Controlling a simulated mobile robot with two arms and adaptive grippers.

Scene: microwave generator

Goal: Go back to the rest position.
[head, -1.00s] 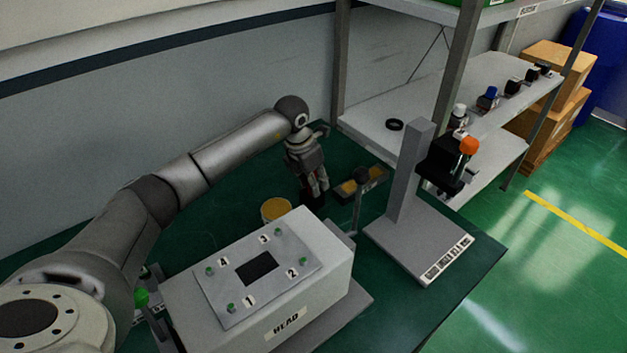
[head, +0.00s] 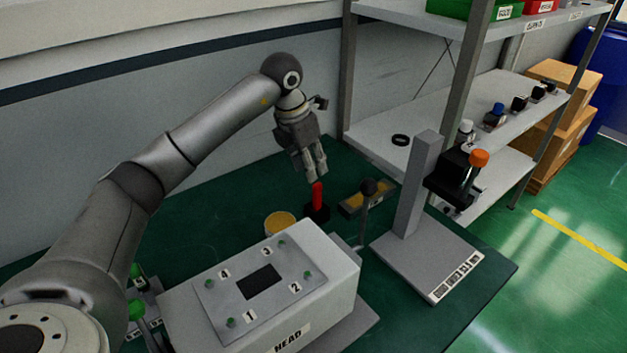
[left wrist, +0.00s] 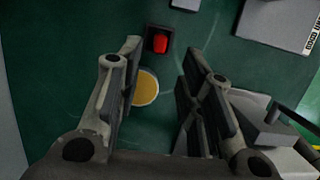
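My left gripper (head: 311,174) hangs above the back of the green table, fingers pointing down. In the left wrist view its two fingers (left wrist: 168,62) stand wide apart with nothing between them but the view of the table below. A red upright piece (head: 317,197) in a black base stands just below the fingertips, apart from them. The red piece also shows in the left wrist view (left wrist: 160,43), beyond the fingertips. My right gripper is in neither view.
A box marked HEAD (head: 330,290) with numbered green-topped pegs stands in front. A yellow round container (head: 280,223) is behind it. A grey stand (head: 420,190) with an orange-knobbed black part is to the right. Shelving (head: 385,125) rises at the back right.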

